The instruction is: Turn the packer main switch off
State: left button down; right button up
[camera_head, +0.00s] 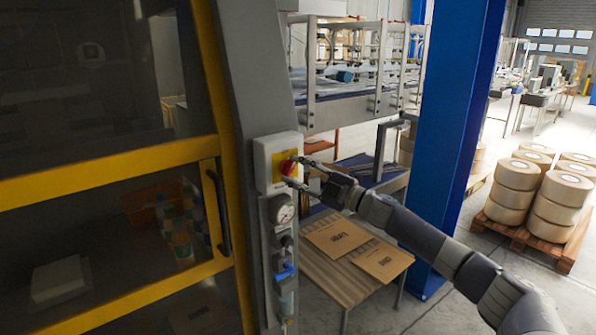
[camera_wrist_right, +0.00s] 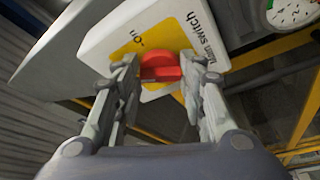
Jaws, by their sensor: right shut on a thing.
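The packer main switch is a white box (camera_head: 262,158) with a yellow plate and a red rotary knob (camera_head: 287,167), mounted on the grey post of the machine. My right gripper (camera_head: 293,170) reaches it from the right, with one finger above and one below the knob. In the right wrist view the red knob (camera_wrist_right: 160,67) sits between the two fingers, which are shut on it. The printed words "Main switch" and "On" show on the box there. The fingers hide part of the plate, and I cannot tell the exact knob angle. My left gripper is not in view.
Below the switch are a pressure gauge (camera_head: 282,210) and a blue valve handle (camera_head: 286,272). A yellow-framed door with a dark handle (camera_head: 217,212) is at the left. A table with flat cartons (camera_head: 338,236) and a blue pillar (camera_head: 455,130) stand near my right arm.

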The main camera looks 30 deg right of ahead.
jog(key=n+p, duration=0.1)
jog(key=n, duration=0.1)
jog(key=n+g+p, duration=0.1)
jog(key=n, duration=0.1)
jog(key=shift+d+r+g, duration=0.1)
jog(key=shift+r+g, duration=0.2)
jog(key=shift+r, duration=0.05)
jog(key=shift+n+g+p, duration=0.4)
jog(key=shift+n+p, duration=0.25)
jog(key=shift+n, duration=0.35)
jog(key=shift+f, duration=0.1)
jog(key=o, duration=1.1)
jog(key=shift+c, duration=0.2)
jog(key=shift+s+d+f, duration=0.1)
jog(key=shift+s+d, duration=0.2)
jog(key=shift+s, duration=0.3)
jog(key=v, duration=1)
jog(key=shift+s, duration=0.25)
